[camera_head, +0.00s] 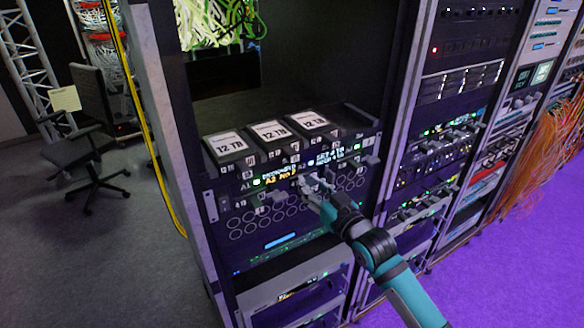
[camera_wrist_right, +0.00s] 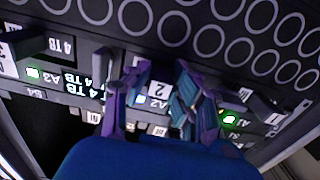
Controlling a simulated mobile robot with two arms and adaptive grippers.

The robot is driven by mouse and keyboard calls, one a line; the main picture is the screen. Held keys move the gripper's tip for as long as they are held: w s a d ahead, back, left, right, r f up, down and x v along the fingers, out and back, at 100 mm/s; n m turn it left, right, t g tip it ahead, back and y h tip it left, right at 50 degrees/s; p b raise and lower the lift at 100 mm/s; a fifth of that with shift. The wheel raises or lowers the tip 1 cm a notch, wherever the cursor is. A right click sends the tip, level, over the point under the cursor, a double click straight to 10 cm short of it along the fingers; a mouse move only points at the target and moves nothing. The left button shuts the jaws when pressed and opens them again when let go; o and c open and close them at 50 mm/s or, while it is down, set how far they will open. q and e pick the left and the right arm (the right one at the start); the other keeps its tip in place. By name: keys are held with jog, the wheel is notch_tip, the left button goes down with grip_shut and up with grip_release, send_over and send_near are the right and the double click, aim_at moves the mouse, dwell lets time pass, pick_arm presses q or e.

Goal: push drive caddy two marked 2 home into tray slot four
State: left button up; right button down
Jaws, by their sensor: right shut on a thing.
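My right gripper (camera_head: 312,187) reaches from the lower right to the front of the drive tray (camera_head: 300,215) in the near rack. In the right wrist view its two purple-blue fingers (camera_wrist_right: 157,95) are shut on the sides of drive caddy two (camera_wrist_right: 158,89), whose white label reads 2. Most of the caddy is hidden by the fingers and wrist. The slot behind it is hidden, so I cannot tell how deep the caddy sits. Green lights and labels such as A3 show along the tray front. My left gripper is not in view.
Three drives marked 12 TB (camera_head: 269,130) lie on top of the tray unit. The rack's pale upright (camera_head: 165,110) stands at left with a yellow cable (camera_head: 140,110) beside it. A neighbouring rack (camera_head: 445,120) is close on the right. A chair (camera_head: 90,140) stands on open floor at left.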

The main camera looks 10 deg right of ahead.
jog(key=shift+r, duration=0.1)
jog(key=shift+s+d, duration=0.1)
jog(key=shift+s+d+p, duration=0.1)
jog(key=shift+s+p, duration=0.3)
jog(key=shift+s+d+r, duration=0.1)
jog(key=shift+s+d, duration=0.05)
jog(key=shift+s, duration=0.2)
jog(key=shift+s, duration=0.15)
jog(key=shift+p+v, duration=0.8)
jog(key=shift+v, duration=0.25)
jog(key=p+v, duration=0.2)
jog(key=v, duration=0.5)
jog(key=shift+s, duration=0.4)
jog(key=shift+d+p, duration=0.15)
jog(key=shift+p, duration=0.15)
